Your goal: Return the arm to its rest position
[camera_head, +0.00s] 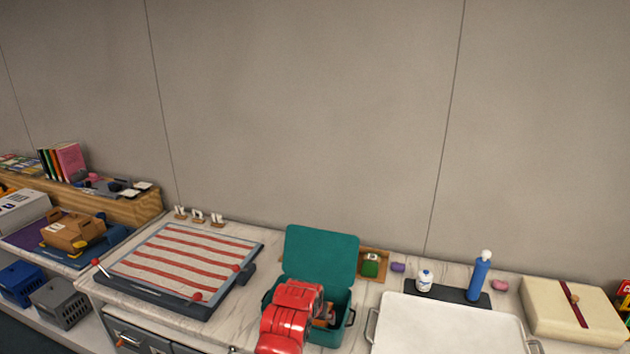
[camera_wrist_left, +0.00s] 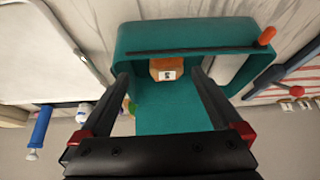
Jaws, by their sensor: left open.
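My left arm, red in the head view, reaches over the front of an open teal box (camera_head: 322,254) with its lid raised. The left gripper (camera_wrist_left: 160,80) is open in the left wrist view, its two dark fingers apart and pointing into the teal box (camera_wrist_left: 235,35). An orange-brown item (camera_wrist_left: 165,68) with a white label lies in the box between the fingertips, and neither finger clearly grips it. In the head view my arm hides most of the box's inside and the gripper's fingers. My right gripper is in neither view.
Left of the box is a red-and-white striped board (camera_head: 185,255) with red knobs. To the right are a white tray (camera_head: 450,325), a blue bottle (camera_head: 479,280), a small white jar (camera_head: 424,281) and a cream box (camera_head: 570,310). A plain wall stands behind the counter.

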